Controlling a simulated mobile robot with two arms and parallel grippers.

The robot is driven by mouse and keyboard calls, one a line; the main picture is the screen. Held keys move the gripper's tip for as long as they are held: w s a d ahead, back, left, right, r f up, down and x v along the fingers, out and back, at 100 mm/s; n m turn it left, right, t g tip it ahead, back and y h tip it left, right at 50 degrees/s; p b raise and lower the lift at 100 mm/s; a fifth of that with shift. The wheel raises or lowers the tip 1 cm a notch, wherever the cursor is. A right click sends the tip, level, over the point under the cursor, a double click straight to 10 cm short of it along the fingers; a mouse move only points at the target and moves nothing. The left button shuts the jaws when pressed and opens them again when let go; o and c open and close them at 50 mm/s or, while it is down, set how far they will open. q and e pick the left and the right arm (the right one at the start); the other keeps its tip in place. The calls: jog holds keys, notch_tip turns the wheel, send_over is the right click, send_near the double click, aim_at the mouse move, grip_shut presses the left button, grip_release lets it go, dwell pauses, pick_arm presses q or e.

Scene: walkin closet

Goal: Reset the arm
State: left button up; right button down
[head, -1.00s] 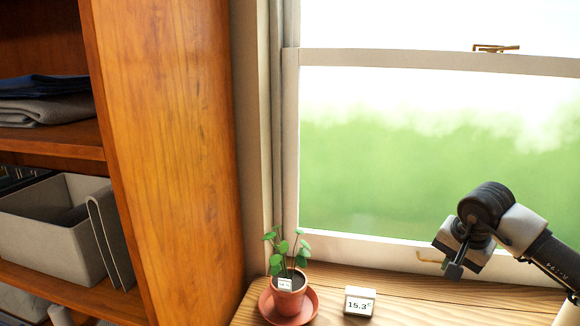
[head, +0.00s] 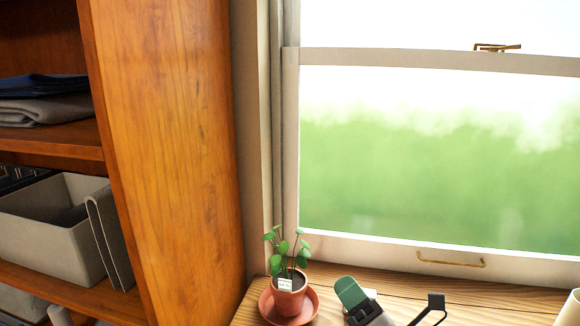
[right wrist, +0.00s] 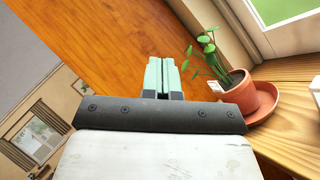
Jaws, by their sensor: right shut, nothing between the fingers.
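My right arm shows at the bottom of the head view, low over the wooden sill. Its gripper (head: 350,292) has green fingertips and sits just right of the potted plant. In the right wrist view the two green fingers (right wrist: 162,75) are together with nothing between them. My left gripper is not in view.
A small plant in a terracotta pot (head: 287,298) stands on a saucer on the sill (head: 490,290); it also shows right of the fingers in the wrist view (right wrist: 236,92). A closed window (head: 440,160) is behind. A wooden shelf unit (head: 165,150) with a grey bin (head: 50,220) stands left.

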jog(key=s+d+f+m+g+h, duration=0.25)
jog(key=d+f+m+h, duration=0.35)
jog(key=m, duration=0.4)
jog(key=s+d+f+m+g+h, duration=0.1)
jog(key=s+d+f+m+h, duration=0.2)
jog(key=f+m+h, duration=0.55)
jog(key=s+d+f+m+g+y, duration=0.1)
jog(key=s+f+m+g, duration=0.5)
jog(key=s, duration=0.4)
jog(key=s+d+f+m+g+y, duration=0.1)
jog(key=s+f+m+g, duration=0.45)
jog(key=s, duration=0.45)
notch_tip(320, 180, down, 27)
jog(key=s+g, duration=0.1)
jog(key=g, duration=0.1)
jog(key=s+d+f+g, duration=0.1)
jog(key=s+d+f, duration=0.1)
jog(key=s+f, duration=1.2)
jog(key=shift+s+d+f, duration=0.35)
jog(key=shift+s+d, duration=0.05)
jog(key=shift+s, duration=0.55)
jog(key=c, duration=1.8)
grip_release()
